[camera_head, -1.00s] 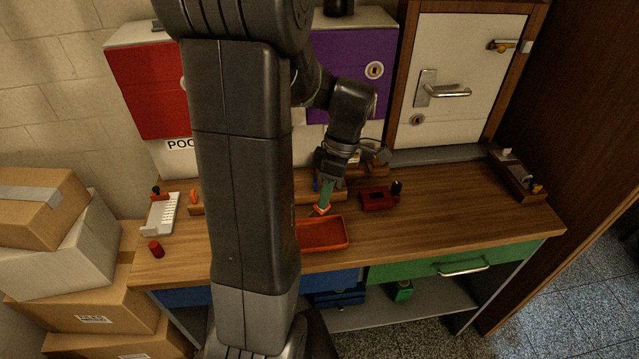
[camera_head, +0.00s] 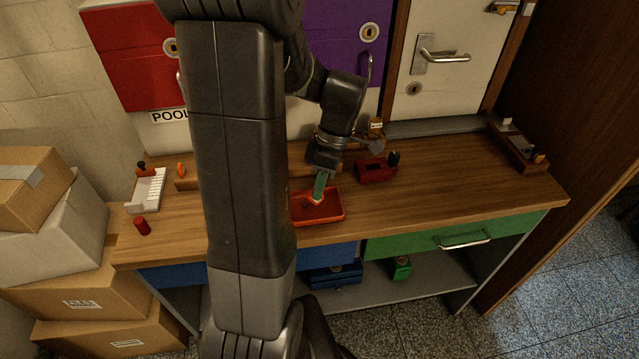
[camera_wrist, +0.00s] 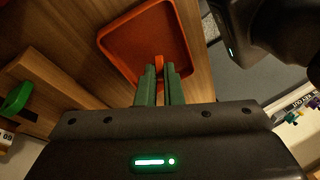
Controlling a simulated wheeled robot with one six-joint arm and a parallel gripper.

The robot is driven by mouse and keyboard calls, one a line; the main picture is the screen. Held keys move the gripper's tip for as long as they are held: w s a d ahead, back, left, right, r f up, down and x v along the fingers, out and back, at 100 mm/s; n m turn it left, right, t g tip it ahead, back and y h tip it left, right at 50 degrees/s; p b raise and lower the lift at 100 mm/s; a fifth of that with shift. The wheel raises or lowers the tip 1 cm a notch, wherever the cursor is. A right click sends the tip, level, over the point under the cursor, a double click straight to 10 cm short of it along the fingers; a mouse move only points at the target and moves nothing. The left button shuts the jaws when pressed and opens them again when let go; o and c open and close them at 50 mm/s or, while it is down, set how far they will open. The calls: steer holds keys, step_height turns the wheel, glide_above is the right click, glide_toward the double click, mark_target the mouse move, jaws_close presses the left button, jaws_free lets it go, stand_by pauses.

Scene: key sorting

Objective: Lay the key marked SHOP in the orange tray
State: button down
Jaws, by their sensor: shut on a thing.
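The orange tray (camera_head: 338,216) lies on the workbench and also shows in the wrist view (camera_wrist: 118,32). My gripper (camera_head: 318,197) has green fingers, which also show in the wrist view (camera_wrist: 159,72). They are shut on an orange key (camera_wrist: 159,62), of which only a small part shows between the fingertips. The gripper and key are over the tray, pointing down. I cannot read any marking on the key, and I cannot tell whether it touches the tray floor. My arm hides part of the bench to the left of the tray.
A wooden key rack (camera_head: 188,184) runs along the back of the bench; a green key (camera_wrist: 17,98) is on wood in the wrist view. A dark red block (camera_head: 374,171) stands right of the tray. The bench's right half is mostly clear.

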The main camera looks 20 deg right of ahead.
steer(key=c, duration=1.5)
jaws_free()
steer(key=shift+r, duration=0.1)
steer(key=v, duration=1.3)
steer(key=shift+d+r, duration=0.2)
steer(key=shift+r, duration=0.1)
steer(key=shift+w, duration=0.1)
steer(key=x, duration=1.3)
steer(key=shift+a+f, duration=0.2)
steer(key=shift+f, duration=0.15)
steer(key=shift+r+p, duration=1.2)
steer(key=shift+r, duration=0.25)
